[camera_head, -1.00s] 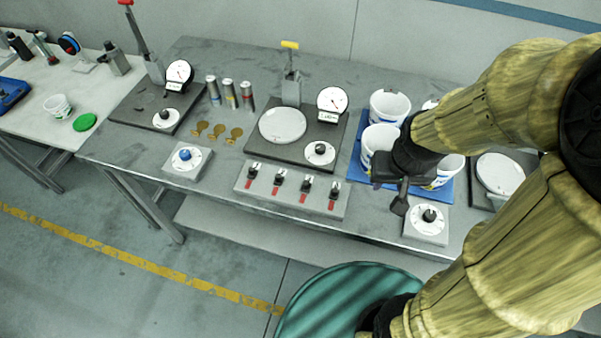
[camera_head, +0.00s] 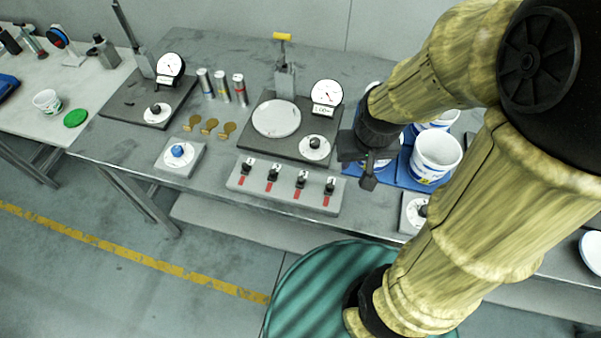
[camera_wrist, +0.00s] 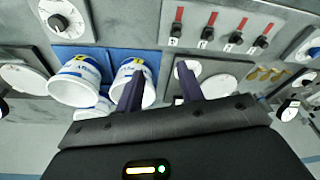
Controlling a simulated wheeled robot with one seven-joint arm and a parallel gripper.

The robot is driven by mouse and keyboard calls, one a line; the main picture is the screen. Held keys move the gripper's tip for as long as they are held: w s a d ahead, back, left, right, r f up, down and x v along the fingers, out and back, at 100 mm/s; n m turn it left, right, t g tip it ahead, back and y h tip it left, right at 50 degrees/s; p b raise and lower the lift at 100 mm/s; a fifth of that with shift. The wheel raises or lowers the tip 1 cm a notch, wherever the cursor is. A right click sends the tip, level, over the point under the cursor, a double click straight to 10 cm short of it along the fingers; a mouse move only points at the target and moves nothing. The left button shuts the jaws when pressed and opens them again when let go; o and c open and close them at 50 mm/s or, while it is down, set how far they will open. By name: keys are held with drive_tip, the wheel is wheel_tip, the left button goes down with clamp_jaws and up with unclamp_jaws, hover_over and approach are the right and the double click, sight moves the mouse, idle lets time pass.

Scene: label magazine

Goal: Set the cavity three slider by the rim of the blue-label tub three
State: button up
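The slider block (camera_head: 285,186) is a grey plate with several black-knobbed sliders over red marks; its numbers are too small to read. The third slider from the left (camera_head: 301,181) is level with its neighbours. In the wrist view the block is upside down, and that slider (camera_wrist: 207,33) is second from left. White tubs with blue labels stand on a blue mat; one tub (camera_head: 437,158) is in the open, others are partly hidden by my arm. My gripper (camera_head: 363,168) is at the mat's left edge. In the wrist view its fingers (camera_wrist: 160,88) are apart, one overlapping a tub (camera_wrist: 137,78).
Left of the mat are a dark plate (camera_head: 262,143) with a round disc and a dial gauge (camera_head: 327,97). A blue-knob dial (camera_head: 178,154) sits left of the sliders. The front strip of bench is clear.

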sight(300, 178)
drive_tip(key=w+a+m+g+y+p, duration=0.3)
drive_tip(key=w+a+m+g+p, duration=0.1)
drive_tip(key=w+m, duration=0.6)
drive_tip(key=shift+w+a+m+g+y, duration=0.4)
drive_tip(key=shift+w+a+g, duration=0.25)
drive_tip(key=shift+a, duration=0.3)
drive_tip(key=shift+s, duration=0.1)
drive_tip(key=p+x, duration=0.2)
drive_tip(key=x, duration=1.5)
drive_tip(key=shift+d+f, duration=0.1)
drive_tip(key=shift+f, duration=0.1)
clamp_jaws()
